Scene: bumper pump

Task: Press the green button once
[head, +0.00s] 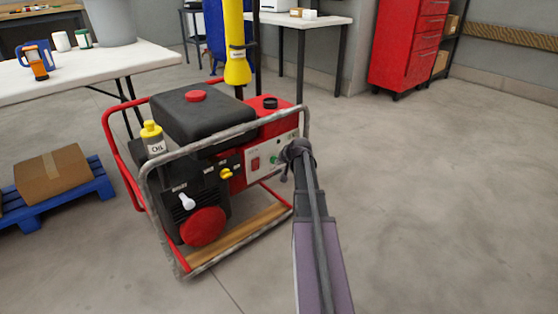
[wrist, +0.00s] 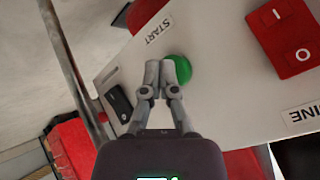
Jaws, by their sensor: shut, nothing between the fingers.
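The green button (wrist: 183,69) sits on a pale control panel (wrist: 235,85) by a label reading START in the wrist view. In the head view the green button (head: 274,160) shows small on the panel of the red and black pump. My gripper (wrist: 160,68) is shut and empty. Its fingertips overlap the button's left edge in the wrist view; I cannot tell whether they touch it. In the head view my gripper (head: 287,165) is at the panel's right end, by the grey frame tube.
A red rocker switch (wrist: 285,38) and a black switch (wrist: 119,104) are on the same panel. The grey tube frame (head: 306,118) runs around the pump. A white table (head: 130,60) stands behind left. The floor at right is clear.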

